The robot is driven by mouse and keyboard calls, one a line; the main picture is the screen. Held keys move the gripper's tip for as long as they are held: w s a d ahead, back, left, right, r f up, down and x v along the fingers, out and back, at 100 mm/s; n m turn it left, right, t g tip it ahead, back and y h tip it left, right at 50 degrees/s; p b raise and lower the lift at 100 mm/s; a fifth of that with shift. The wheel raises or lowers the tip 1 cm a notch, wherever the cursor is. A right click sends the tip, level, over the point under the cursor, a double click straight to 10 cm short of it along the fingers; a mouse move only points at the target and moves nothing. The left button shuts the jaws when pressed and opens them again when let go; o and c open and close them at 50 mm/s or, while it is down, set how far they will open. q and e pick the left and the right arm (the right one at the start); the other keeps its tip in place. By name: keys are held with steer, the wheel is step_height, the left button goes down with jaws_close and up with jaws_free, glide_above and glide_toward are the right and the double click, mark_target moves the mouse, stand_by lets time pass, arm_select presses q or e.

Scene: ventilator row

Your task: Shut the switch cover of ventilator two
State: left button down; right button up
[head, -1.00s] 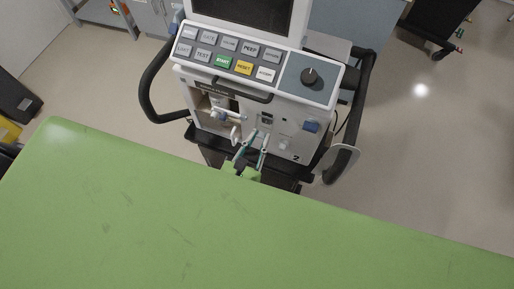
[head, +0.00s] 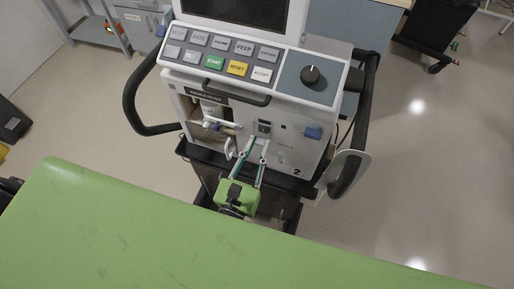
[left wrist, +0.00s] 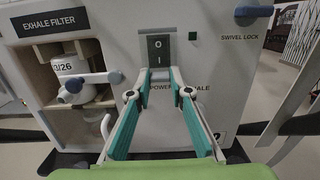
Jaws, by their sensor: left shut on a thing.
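Ventilator two (head: 286,148), a white unit marked 2, stands in front of me. Its power switch (left wrist: 158,47), marked O and I, shows uncovered in the left wrist view; it is small in the head view (head: 264,126). The switch cover (left wrist: 161,75) seems to be the small grey flap just below the switch, hanging open. My left gripper (left wrist: 161,78) has its teal-padded fingers on either side of this flap and is shut on it, though the contact is small to see. It also shows in the head view (head: 258,141). My right gripper is not in view.
The exhale filter bay (left wrist: 75,75) lies left of the switch, with a white valve sticking out. A blue swivel lock (left wrist: 254,12) is at upper right. Black side handles (head: 138,105) flank the ventilator. Floor is free at right.

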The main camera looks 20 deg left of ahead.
arm_select(q)
steer(key=c, duration=1.8)
jaws_free()
steer(key=shift+c, duration=0.2)
steer(key=s+f, duration=0.1)
steer(key=s, duration=1.1)
steer(key=shift+a, duration=0.3)
steer(key=shift+w+f, duration=0.1)
